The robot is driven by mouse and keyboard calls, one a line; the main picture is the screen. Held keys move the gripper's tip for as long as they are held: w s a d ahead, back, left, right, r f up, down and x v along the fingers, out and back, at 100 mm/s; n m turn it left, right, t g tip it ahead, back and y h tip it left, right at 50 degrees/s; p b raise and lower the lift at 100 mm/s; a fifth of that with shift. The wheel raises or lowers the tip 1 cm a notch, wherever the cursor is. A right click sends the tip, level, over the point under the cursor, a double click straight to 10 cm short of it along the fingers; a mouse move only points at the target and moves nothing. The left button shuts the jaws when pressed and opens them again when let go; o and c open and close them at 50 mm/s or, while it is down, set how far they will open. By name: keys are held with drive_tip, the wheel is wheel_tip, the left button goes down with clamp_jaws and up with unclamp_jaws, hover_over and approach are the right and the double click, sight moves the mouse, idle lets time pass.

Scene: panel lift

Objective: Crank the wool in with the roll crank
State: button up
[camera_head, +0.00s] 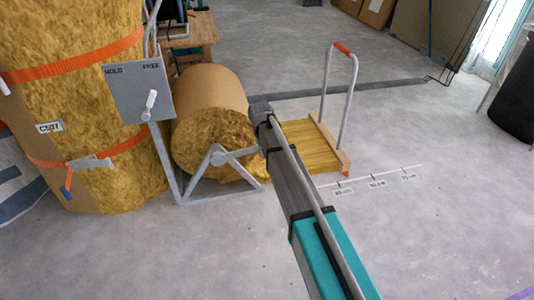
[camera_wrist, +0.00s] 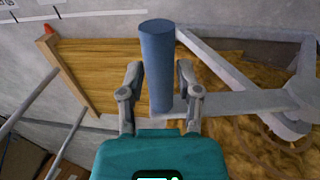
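The wool roll (camera_head: 215,120) lies in a grey stand, brown backing outside and yellow wool at its end. A sheet of wool (camera_head: 315,148) runs from it along the floor to a wooden end bar (camera_head: 333,145). The roll crank's grey arm (camera_wrist: 235,103) runs from the hub at right to an upright blue handle (camera_wrist: 158,65) in the wrist view. My gripper (camera_wrist: 160,72) has one finger on each side of this handle; a narrow gap shows at the right finger, so it looks open around it. In the head view my arm hides the handle.
A grey panel (camera_head: 143,88) marked HOLD and FREE carries a white lever (camera_head: 149,106). A tall strapped wool bale (camera_head: 85,150) stands at left. A metal hoop (camera_head: 341,90) rises from the end bar.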

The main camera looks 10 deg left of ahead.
clamp_jaws()
drive_tip(key=shift+r, duration=0.2)
